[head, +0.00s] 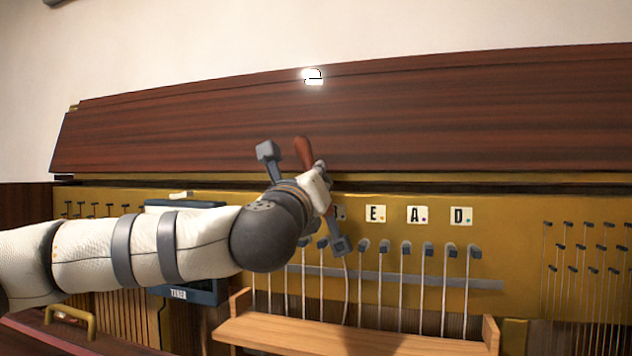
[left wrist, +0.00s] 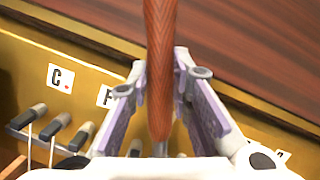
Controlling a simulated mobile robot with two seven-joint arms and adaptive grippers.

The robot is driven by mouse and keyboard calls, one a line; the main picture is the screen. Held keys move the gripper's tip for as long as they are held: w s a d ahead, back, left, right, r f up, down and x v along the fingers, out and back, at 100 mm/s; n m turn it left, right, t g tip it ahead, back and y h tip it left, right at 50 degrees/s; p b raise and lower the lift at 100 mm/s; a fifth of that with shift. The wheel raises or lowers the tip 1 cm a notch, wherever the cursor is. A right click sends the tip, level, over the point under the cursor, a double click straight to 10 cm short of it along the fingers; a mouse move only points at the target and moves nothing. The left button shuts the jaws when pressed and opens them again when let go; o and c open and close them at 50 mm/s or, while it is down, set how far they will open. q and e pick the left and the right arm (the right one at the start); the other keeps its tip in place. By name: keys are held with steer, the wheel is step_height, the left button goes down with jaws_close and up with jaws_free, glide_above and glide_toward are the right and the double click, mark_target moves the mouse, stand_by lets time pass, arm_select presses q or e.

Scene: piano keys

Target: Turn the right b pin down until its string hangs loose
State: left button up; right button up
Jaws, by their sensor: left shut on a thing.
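My left gripper (head: 320,182) is shut on a tuning lever with a reddish-brown handle (head: 303,152). In the left wrist view the handle (left wrist: 160,65) stands between the two fingers. The lever's lower end is hidden by the gripper, so I cannot tell which pin it sits on. A row of dark pins (head: 405,247) with pale strings runs along the gold plate; some pins are behind my arm. One string (head: 346,290) below the gripper bows, while those to its right look straight. No b label is readable. My right gripper is out of view.
A blue tuner (head: 190,292) is partly behind my arm. A wooden shelf (head: 350,338) juts out below, and a dark lid (head: 400,115) rises behind.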

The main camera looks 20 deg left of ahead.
arm_select(q)
steer(key=shift+a+n, duration=0.25)
steer(key=shift+n, duration=0.05)
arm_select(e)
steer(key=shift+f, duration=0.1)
arm_select(q)
steer(key=shift+f, duration=0.15)
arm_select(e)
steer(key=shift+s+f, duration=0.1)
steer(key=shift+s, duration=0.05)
arm_select(q)
steer(key=shift+a+f, duration=0.1)
steer(key=shift+a, duration=0.05)
steer(key=o, duration=1.2)
steer(key=shift+c, duration=0.2)
steer(key=a+r+p+v, duration=0.1)
steer(key=r+v, duration=0.1)
steer(key=v, duration=0.6)
steer(key=shift+s, duration=0.6)
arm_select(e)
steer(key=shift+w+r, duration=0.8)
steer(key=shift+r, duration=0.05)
